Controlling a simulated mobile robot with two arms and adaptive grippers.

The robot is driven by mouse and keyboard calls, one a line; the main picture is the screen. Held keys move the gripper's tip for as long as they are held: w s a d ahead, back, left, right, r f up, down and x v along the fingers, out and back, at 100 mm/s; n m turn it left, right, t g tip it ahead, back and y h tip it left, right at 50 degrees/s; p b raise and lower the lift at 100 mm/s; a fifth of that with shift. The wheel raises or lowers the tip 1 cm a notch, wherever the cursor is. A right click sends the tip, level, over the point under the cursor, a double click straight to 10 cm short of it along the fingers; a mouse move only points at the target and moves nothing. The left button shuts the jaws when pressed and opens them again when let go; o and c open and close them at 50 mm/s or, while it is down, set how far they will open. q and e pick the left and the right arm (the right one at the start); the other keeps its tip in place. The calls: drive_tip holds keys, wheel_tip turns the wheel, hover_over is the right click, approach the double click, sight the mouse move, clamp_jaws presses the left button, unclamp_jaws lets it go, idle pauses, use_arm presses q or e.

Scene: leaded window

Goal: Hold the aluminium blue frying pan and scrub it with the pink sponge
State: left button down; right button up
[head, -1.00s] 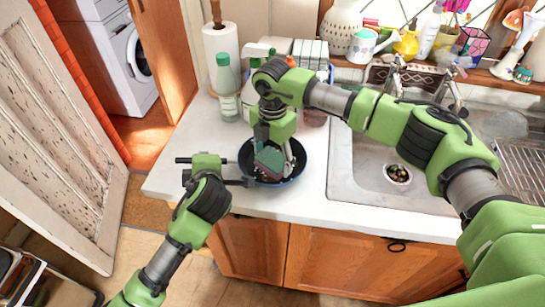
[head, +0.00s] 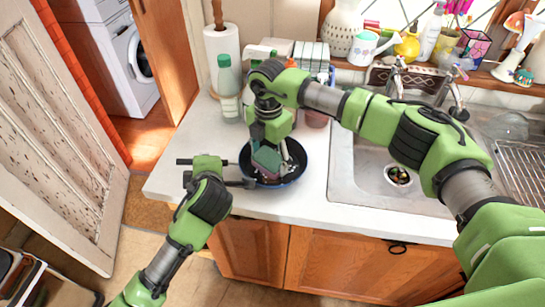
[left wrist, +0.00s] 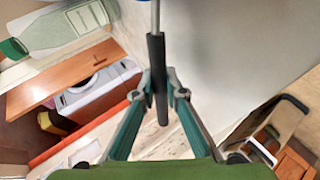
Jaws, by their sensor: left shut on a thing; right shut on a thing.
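The blue frying pan (head: 288,183) sits over the front edge area of the white counter, its dark inside partly hidden by my right gripper. Its black handle points left; in the left wrist view the handle (left wrist: 158,80) runs between the fingers. My left gripper (left wrist: 158,90) is shut on this handle; it also shows in the head view (head: 222,172). My right gripper (head: 277,152) reaches down into the pan, shut on the sponge (head: 266,161), which shows a green face and a pinkish side. The sponge is inside the pan; its contact with the bottom is hidden.
A metal sink (head: 365,185) lies right of the pan. A green-capped bottle (head: 229,90), a paper towel roll (head: 222,55) and other containers stand behind it. The counter's left front corner (head: 165,190) is bare. Potted items line the sill.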

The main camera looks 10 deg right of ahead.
drive_tip(key=shift+d+f, duration=0.15)
drive_tip(key=shift+d, duration=0.95)
drive_tip(key=shift+s+a, duration=0.1)
drive_tip(key=shift+a, duration=1.05)
drive_tip(key=shift+d+r, duration=0.2)
drive_tip(key=shift+d, duration=0.9)
drive_tip(key=shift+a, duration=0.55)
drive_tip(key=shift+s+f, duration=0.1)
drive_tip(key=shift+s, duration=0.35)
drive_tip(key=shift+w, duration=1.1)
drive_tip(key=shift+s, duration=1.1)
